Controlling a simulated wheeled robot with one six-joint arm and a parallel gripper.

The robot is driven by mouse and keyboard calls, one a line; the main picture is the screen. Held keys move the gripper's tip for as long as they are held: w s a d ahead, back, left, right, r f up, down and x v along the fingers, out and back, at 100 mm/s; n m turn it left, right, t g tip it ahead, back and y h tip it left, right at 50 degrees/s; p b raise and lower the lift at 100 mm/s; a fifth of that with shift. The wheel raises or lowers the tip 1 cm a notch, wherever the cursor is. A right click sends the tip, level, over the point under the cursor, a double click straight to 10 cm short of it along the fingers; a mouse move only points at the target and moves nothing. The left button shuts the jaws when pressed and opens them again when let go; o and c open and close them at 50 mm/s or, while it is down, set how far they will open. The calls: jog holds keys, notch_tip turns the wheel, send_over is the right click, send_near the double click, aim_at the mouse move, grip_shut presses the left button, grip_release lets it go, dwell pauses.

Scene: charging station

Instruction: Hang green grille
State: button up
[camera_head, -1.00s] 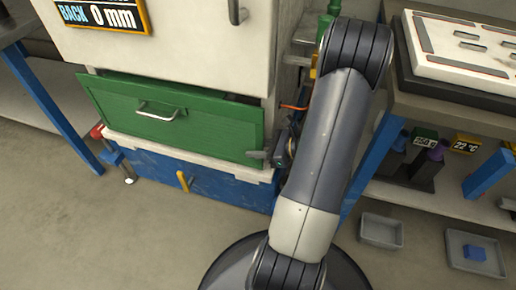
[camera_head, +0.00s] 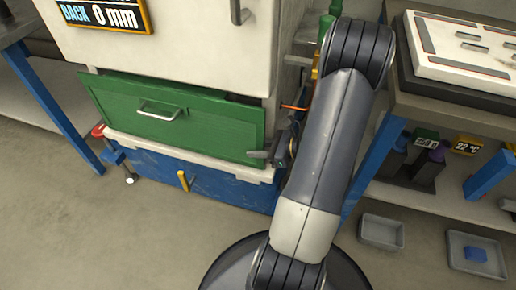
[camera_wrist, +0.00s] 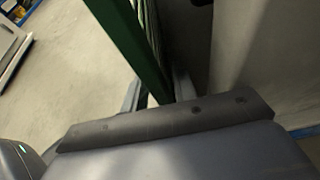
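The green grille (camera_head: 205,130) is a framed panel with a metal pull handle. In the head view it stands slightly tilted at the front of the pale cabinet, above a blue base, with a dark gap behind its top edge. My gripper (camera_head: 268,154) is at its lower right edge, with one grey finger in front of it; my arm hides much of the rest. In the wrist view my gripper's fingertips (camera_wrist: 156,90) lie on either side of the edge of the green grille (camera_wrist: 128,38) and appear closed on it. The contact itself is partly hidden.
The pale cabinet (camera_head: 190,45) rises behind the grille. The blue base (camera_head: 215,192) with a yellow handle (camera_head: 183,181) sits below. A bench (camera_head: 470,105) with a white plate (camera_head: 468,48) stands right, with grey trays (camera_head: 381,231) below. Floor at the left front is clear.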

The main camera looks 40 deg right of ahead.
jog(key=shift+o, duration=0.8)
jog(key=p+v, duration=0.2)
jog(key=v, duration=0.5)
jog(key=shift+s+p, duration=0.2)
jog(key=shift+p, duration=0.1)
jog(key=shift+r, duration=0.2)
